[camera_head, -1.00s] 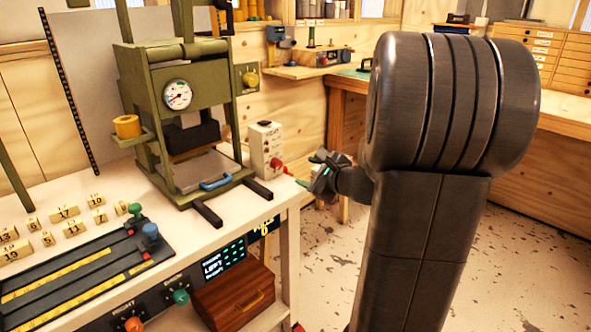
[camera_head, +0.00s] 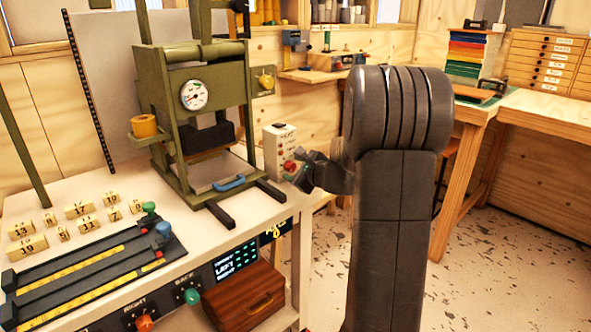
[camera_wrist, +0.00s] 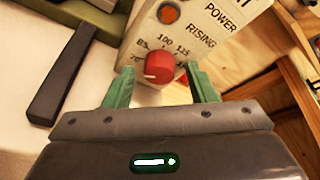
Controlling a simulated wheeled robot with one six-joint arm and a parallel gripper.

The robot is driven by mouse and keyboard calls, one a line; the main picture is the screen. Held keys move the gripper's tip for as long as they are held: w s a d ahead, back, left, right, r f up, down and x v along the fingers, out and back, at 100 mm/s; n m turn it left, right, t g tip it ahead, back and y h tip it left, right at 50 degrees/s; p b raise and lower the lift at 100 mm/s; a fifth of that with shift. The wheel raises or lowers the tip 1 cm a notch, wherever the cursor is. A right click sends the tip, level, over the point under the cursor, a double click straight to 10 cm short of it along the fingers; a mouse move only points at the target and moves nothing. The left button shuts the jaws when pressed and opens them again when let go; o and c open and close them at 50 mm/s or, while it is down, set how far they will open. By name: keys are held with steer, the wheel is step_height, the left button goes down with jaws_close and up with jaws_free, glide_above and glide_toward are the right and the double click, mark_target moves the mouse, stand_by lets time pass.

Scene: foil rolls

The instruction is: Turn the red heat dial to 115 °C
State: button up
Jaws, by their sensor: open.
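The red heat dial (camera_wrist: 160,67) is a round knob on the pale control box (camera_wrist: 210,40). Numbers 85, 100 and 115 are printed around it, 115 to its upper right. A small light mark shows at its lower left; its exact setting is hard to read. My gripper (camera_wrist: 160,88) is open, with one green finger left of the dial and one right. The dial sits between and just beyond the fingertips, with gaps showing on both sides. In the head view, my gripper (camera_head: 298,172) is at the dial (camera_head: 290,166) on the box's front (camera_head: 279,142) and partly covers it.
The green press (camera_head: 205,70) with its gauge stands left of the box, its dark foot (camera_wrist: 62,82) close by in the wrist view. Numbered blocks (camera_head: 78,210) and a slider rail (camera_head: 90,265) lie on the white table. Open floor (camera_head: 490,270) is at right.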

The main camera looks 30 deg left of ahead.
steer(key=c, duration=1)
steer(key=shift+o, duration=0.2)
steer(key=shift+r+p, duration=0.1)
steer(key=shift+p, duration=0.4)
